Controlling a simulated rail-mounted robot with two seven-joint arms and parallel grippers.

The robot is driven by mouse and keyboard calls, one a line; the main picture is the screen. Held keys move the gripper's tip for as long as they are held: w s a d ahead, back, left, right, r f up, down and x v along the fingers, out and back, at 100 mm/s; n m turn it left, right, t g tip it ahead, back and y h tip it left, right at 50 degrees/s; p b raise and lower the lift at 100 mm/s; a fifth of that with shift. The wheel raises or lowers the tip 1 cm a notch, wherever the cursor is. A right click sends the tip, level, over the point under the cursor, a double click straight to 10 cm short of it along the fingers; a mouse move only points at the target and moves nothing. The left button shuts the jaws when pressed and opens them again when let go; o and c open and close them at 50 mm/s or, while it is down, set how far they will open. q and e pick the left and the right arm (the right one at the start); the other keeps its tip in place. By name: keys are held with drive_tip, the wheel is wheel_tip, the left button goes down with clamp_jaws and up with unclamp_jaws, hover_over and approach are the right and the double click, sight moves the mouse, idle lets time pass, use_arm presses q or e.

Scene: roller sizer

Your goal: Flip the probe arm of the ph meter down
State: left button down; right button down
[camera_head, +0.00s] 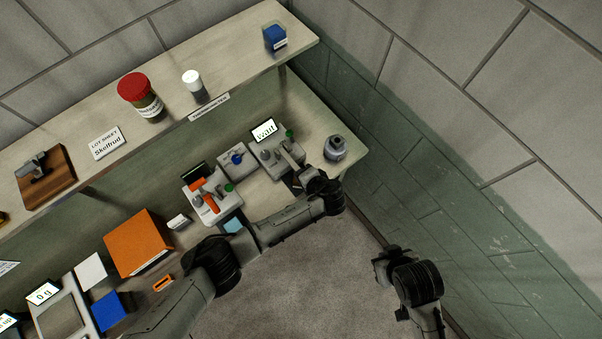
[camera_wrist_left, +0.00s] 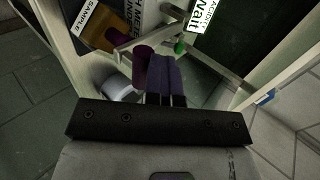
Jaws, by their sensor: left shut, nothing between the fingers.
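The pH meter (camera_head: 268,142) stands on the bench near its right end, with a lit screen reading "Wait" (camera_head: 264,130) and a green knob (camera_head: 289,133). Its grey probe arm (camera_head: 291,152) shows at the meter's right side, partly hidden by my left gripper. In the left wrist view a pale bar (camera_wrist_left: 138,41) runs beside the fingers, with a dark maroon cylinder (camera_wrist_left: 142,66) at its side. My left gripper (camera_head: 295,182) is shut and empty, close to the probe arm; I cannot tell whether they touch. My right gripper (camera_head: 384,262) hangs off the bench, jaws unclear.
A grey jar (camera_head: 335,148) stands right of the meter. A blue-knobbed device (camera_head: 236,160) and a device with orange parts (camera_head: 211,199) stand left. The shelf (camera_head: 215,82) overhangs behind, bearing a red-lidded jar (camera_head: 140,94). A wall bounds the right.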

use_arm(q)
drive_tip(key=shift+s+a+f, duration=0.1)
drive_tip(key=shift+s+f, duration=0.1)
drive_tip(key=shift+f, duration=0.2)
drive_tip(key=p+v, duration=0.7)
drive_tip(key=v, duration=0.3)
drive_tip(key=shift+d+p, duration=0.3)
